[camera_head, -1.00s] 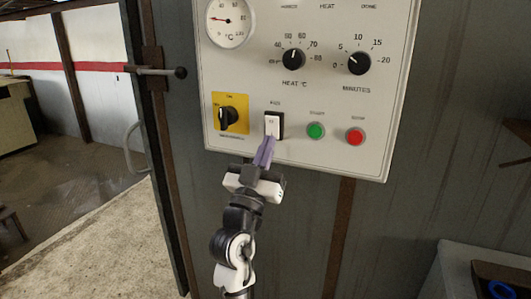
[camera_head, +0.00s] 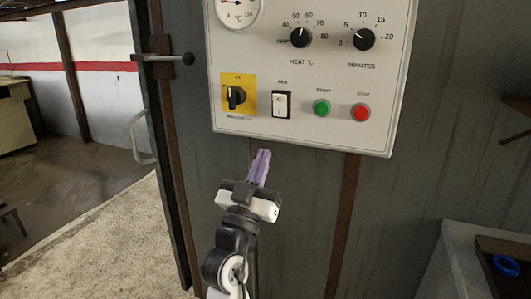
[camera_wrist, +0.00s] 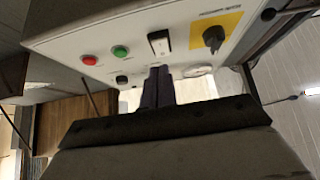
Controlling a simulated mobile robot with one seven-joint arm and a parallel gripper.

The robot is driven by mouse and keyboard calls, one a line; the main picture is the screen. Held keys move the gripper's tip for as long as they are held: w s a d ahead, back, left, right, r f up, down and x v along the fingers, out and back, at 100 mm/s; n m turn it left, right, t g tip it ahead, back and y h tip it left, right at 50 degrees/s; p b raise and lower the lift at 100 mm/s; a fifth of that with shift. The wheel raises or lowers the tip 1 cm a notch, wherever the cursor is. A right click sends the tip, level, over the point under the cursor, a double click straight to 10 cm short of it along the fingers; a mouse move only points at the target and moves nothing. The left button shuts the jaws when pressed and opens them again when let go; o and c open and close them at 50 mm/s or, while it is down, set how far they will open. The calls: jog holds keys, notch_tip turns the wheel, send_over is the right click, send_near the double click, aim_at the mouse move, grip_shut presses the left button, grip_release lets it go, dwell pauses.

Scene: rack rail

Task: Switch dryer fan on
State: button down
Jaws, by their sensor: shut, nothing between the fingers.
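The dryer fan switch (camera_head: 282,104) is a white rocker in a black frame, under a small label that reads FAN, on the pale control panel (camera_head: 300,75). It also shows in the wrist view (camera_wrist: 160,43). My gripper (camera_head: 262,153) has purple fingers, shut together and empty. In the head view the fingertips are below the panel's lower edge, under the switch and a little left of it, apart from it. In the wrist view the fingers (camera_wrist: 158,72) point toward the switch with a gap. I cannot tell surely which side of the rocker is pressed.
A black rotary knob on a yellow plate (camera_head: 238,99) is left of the switch. A green button (camera_head: 322,108) and a red button (camera_head: 361,113) are to its right. Two dials sit above. A door handle (camera_head: 188,59) sticks out at the left. Space below the panel is clear.

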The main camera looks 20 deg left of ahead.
jog(key=shift+f+b+v, duration=0.25)
jog(key=shift+b+v, duration=0.45)
jog(key=shift+v, duration=1.25)
jog(key=shift+w, duration=0.2)
